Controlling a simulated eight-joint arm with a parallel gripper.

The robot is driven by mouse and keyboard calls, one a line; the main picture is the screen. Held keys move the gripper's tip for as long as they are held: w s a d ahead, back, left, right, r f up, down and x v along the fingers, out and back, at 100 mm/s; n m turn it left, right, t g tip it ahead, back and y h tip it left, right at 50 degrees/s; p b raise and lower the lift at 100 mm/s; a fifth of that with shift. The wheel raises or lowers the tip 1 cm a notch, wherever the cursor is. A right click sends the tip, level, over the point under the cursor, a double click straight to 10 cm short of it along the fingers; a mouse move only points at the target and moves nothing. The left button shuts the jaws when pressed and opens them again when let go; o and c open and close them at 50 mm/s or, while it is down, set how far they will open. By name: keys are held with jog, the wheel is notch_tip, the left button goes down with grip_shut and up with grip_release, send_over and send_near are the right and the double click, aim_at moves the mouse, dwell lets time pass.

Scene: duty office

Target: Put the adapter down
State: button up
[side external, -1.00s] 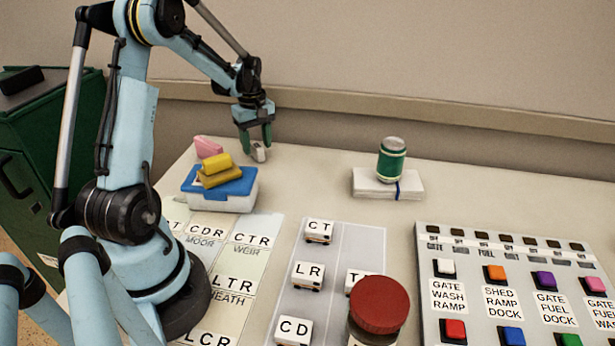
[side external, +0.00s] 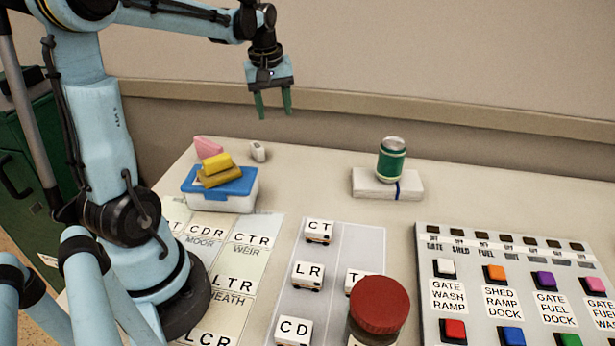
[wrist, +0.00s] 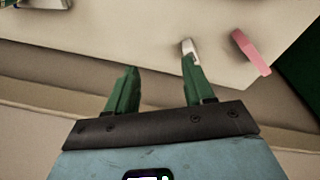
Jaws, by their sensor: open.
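The adapter (side external: 258,151) is a small white block standing on the table near its back edge, just behind the blue-lidded box. It also shows in the wrist view (wrist: 188,47), partly behind one finger. My gripper (side external: 274,112) is open and empty. It hangs above the back edge of the table, clear of the adapter and a little to its right in the side view. In the wrist view its two green fingers (wrist: 160,80) are apart with nothing between them.
A white box with a blue lid (side external: 219,190) bears yellow blocks (side external: 218,170). A pink piece (side external: 207,147) lies behind it. A green can (side external: 391,160) stands on a white block (side external: 370,185). Lettered tiles, a red-capped jar (side external: 380,303) and a button panel (side external: 500,235) fill the front.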

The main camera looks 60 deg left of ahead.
jog(key=s+d+m+t, duration=0.2)
jog(key=d+m, duration=0.5)
jog(key=d, duration=0.4)
jog(key=s+d+f+m+t, duration=0.1)
jog(key=s+d+m+t, duration=0.2)
jog(key=d+m, duration=0.3)
jog(key=d, duration=0.4)
jog(key=shift+d+m+t+h, duration=0.4)
